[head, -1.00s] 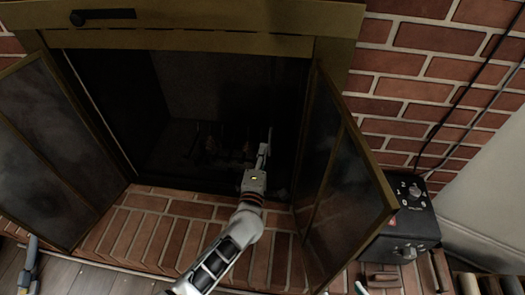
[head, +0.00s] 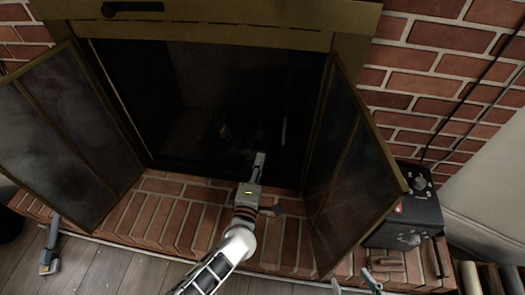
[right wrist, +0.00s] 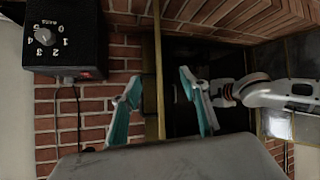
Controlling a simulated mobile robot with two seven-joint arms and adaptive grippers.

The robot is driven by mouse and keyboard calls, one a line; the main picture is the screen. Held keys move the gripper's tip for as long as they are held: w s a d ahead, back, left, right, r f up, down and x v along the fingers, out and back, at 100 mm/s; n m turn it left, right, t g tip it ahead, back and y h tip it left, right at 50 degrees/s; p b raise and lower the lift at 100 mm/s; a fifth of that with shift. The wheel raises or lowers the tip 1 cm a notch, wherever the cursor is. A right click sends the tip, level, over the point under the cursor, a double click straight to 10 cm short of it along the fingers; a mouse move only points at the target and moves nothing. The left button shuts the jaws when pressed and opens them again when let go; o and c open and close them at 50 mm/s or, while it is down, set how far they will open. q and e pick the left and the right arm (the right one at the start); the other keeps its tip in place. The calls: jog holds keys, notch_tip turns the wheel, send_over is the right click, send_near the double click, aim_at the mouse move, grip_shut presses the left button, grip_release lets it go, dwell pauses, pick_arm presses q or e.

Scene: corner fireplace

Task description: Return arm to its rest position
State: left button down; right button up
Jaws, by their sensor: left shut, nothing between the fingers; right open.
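My left gripper (head: 259,161) is shut and empty in the head view, in front of the dark fireplace opening (head: 215,110) and above the brick hearth. Its arm reaches up from the bottom middle. In the right wrist view the left arm (right wrist: 275,94) comes in from the right. My right gripper (head: 354,281) is open at the bottom edge of the head view, below the right glass door. Its teal fingers are spread in the right wrist view (right wrist: 160,80), with the door's brass edge seen between them. I cannot tell how far off that edge is.
The left glass door (head: 60,130) and right glass door (head: 350,165) stand open either side of my left arm. A grey tool (head: 50,247) lies at left on the wooden floor.

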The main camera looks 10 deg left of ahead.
pick_arm(q)
jog(key=shift+s, duration=0.5)
pick_arm(e)
jog(key=shift+s+d+f, duration=0.1)
jog(key=shift+d+f, duration=0.05)
jog(key=shift+f, duration=0.1)
pick_arm(q)
jog(key=s+a+r+m+g+h+p, duration=0.1)
jog(key=s+r+m+h+p, duration=0.3)
jog(key=s+r+m+p, duration=0.45)
jog(key=s+a+f+m+g+y+p, duration=0.1)
jog(key=s+a+m, duration=0.3)
jog(key=s, duration=0.4)
jog(key=s+a+f+m+g+p, duration=0.1)
jog(key=s+a+m+g+p, duration=0.2)
jog(key=s, duration=0.5)
jog(key=s+a+f+m+g+y+p, duration=0.1)
jog(key=s+a+f+m+g+p, duration=0.1)
jog(key=s+a+m, duration=0.2)
jog(key=s+m, duration=0.2)
jog(key=s, duration=0.2)
jog(key=shift+a+y, duration=0.3)
pick_arm(e)
notch_tip(320, 180, up, 6)
jog(key=s, duration=0.1)
jog(key=shift+s+d+m, duration=0.2)
jog(key=shift+d+m, duration=0.2)
jog(key=shift+d, duration=0.05)
jog(key=shift+r, duration=0.1)
